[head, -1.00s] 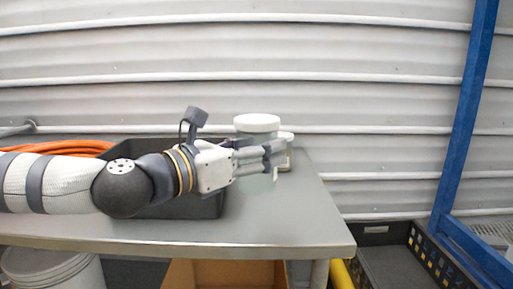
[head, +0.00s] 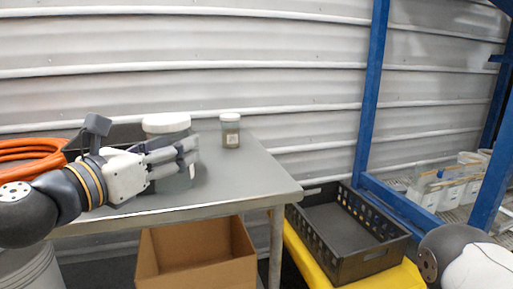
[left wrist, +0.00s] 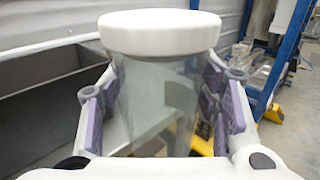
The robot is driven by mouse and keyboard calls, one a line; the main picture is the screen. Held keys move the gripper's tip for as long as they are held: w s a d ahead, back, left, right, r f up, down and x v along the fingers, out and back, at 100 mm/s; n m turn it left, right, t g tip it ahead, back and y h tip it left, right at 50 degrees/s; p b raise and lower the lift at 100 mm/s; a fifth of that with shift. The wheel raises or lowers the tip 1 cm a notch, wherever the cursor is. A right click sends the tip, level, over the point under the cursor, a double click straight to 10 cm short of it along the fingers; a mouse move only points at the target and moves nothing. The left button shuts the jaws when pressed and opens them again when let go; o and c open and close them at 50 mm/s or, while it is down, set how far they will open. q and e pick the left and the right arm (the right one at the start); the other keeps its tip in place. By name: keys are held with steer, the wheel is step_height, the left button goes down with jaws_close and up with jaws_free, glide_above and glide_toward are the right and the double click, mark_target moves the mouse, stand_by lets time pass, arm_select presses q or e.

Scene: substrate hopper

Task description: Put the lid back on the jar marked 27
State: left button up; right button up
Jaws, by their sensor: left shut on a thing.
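A clear jar with a wide white lid (head: 166,122) is between the fingers of my left gripper (head: 172,157), which is shut on its body. In the left wrist view the held jar (left wrist: 160,95) is upright, looks empty, and its white lid (left wrist: 160,33) sits on top. The fingers of my left gripper (left wrist: 160,110) flank the jar on both sides. I cannot tell whether its base touches the table. A smaller jar (head: 230,131) with a white top and a label stands at the table's back right. No number is legible on either jar. My right gripper is out of view.
The grey table (head: 240,178) is clear around the small jar. A dark bin (head: 127,133) and orange cable (head: 30,150) lie behind my left arm. Right of the table are a black crate (head: 345,262), a blue frame (head: 371,90) and a rack with containers (head: 455,190).

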arm_select(q)
step_height(320, 180, down, 10)
steer(key=f+n+y, duration=0.1)
steer(key=n+y, duration=0.1)
steer(key=y, duration=0.1)
steer(key=s+a+f+n+t+y, duration=0.1)
steer(key=s+f+y, duration=0.4)
steer(key=s+f, duration=0.5)
steer(key=shift+s+a+f+n+t, duration=0.25)
steer(key=shift+a+f+n+t, duration=0.25)
steer(key=shift+n, duration=0.7)
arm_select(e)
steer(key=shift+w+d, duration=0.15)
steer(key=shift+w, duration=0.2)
arm_select(q)
steer(key=s+d+f+m+g+h, duration=0.1)
steer(key=d+m+g+h, duration=0.3)
steer(key=d+m+h, duration=0.4)
steer(key=d+f+h, duration=0.1)
steer(key=d+h, duration=0.2)
steer(key=d, duration=0.1)
steer(key=shift+s+d, duration=0.3)
steer(key=shift+s, duration=0.05)
